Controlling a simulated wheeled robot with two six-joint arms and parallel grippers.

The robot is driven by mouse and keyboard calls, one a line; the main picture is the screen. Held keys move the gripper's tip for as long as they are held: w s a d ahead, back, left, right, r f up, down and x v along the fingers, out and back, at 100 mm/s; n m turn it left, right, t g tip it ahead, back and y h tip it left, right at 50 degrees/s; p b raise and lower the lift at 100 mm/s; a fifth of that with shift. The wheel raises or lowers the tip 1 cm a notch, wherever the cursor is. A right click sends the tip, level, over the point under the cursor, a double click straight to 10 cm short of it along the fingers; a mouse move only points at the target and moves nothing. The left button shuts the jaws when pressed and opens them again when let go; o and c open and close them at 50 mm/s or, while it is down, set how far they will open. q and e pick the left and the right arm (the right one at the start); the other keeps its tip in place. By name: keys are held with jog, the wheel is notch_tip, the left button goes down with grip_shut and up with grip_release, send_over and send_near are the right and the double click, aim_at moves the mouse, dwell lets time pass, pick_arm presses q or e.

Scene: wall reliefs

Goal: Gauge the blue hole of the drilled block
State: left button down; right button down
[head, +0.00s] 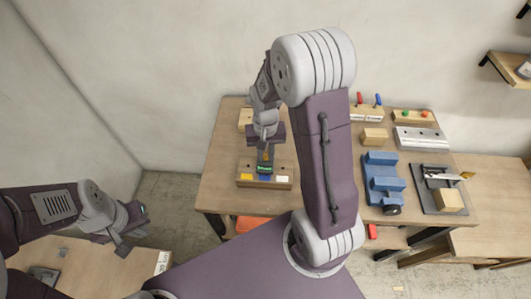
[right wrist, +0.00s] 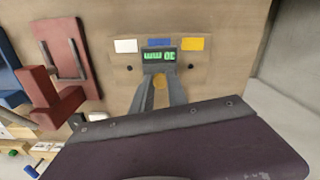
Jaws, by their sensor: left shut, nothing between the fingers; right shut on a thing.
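The drilled block (head: 246,184) is a pale wooden block on the table, below my right gripper in the head view. The right wrist view shows it (right wrist: 205,66) with white, blue (right wrist: 159,42) and yellow patches along one edge. My right gripper (right wrist: 160,84) is shut on a dark gauge (right wrist: 159,56) with a green lit display, over the block near the blue patch. The gauge also shows in the head view (head: 264,169). Its tip and the blue hole are hidden, so I cannot tell whether it is inserted. My left gripper (head: 122,244) is shut and empty, away at lower left.
A blue fixture (head: 382,182) and a dark plate (head: 431,199) with a wooden block stand right of my arm. A red fixture (right wrist: 62,98) shows in the right wrist view. A wooden piece (head: 245,117) lies behind the drilled block. Racks with coloured handles stand at the back.

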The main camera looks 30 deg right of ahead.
jog(key=shift+r, duration=0.15)
notch_tip(320, 180, up, 4)
jog(key=p, duration=0.3)
jog(key=shift+f, duration=0.4)
jog(key=c, duration=1.3)
grip_release()
notch_tip(320, 180, up, 9)
